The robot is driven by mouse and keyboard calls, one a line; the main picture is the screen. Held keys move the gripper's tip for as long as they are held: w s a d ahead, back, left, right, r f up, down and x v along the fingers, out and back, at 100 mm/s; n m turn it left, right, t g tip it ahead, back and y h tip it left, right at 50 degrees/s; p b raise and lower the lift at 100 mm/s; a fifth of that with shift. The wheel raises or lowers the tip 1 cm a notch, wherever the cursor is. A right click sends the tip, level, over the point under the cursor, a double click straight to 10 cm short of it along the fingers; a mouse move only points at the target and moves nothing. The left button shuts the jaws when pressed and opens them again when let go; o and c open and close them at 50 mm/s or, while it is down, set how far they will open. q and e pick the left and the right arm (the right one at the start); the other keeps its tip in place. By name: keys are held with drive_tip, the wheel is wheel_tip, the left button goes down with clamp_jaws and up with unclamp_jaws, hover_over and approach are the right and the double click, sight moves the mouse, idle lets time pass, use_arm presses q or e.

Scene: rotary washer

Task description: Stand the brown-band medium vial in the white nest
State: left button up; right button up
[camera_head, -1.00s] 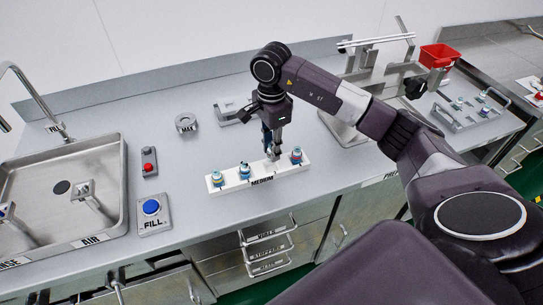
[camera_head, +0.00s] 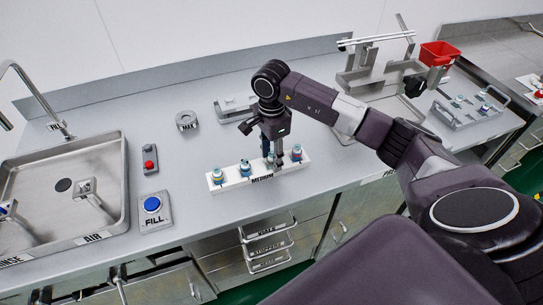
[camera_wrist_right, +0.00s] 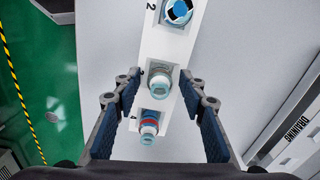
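The white rack labelled MEDIUM (camera_head: 262,179) lies on the counter with several vials in a row. My right gripper (camera_head: 270,160) is above its third place; in the wrist view it is open (camera_wrist_right: 160,88), with its blue-padded fingers either side of a pale-capped vial (camera_wrist_right: 160,82) and apart from it. A vial with red and blue bands (camera_wrist_right: 149,127) stands at the rack's end, also in the head view (camera_head: 296,153). A blue-ringed vial (camera_wrist_right: 177,11) is on the other side. I cannot make out which vial has a brown band. My left gripper is not in view.
A sink (camera_head: 110,160) and a blue FILL button (camera_head: 152,204) are left of the rack. A grey ring (camera_head: 186,121) and a grey fixture (camera_head: 232,106) stand behind it. A handled tray (camera_head: 470,112) and a red bin (camera_head: 438,54) are at the right.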

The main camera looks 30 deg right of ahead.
sight(271, 156)
drive_tip(key=shift+r, duration=0.15)
wheel_tip(271, 156, up, 12)
drive_tip(key=b, duration=0.3)
drive_tip(key=shift+s, duration=0.1)
idle(0.6)
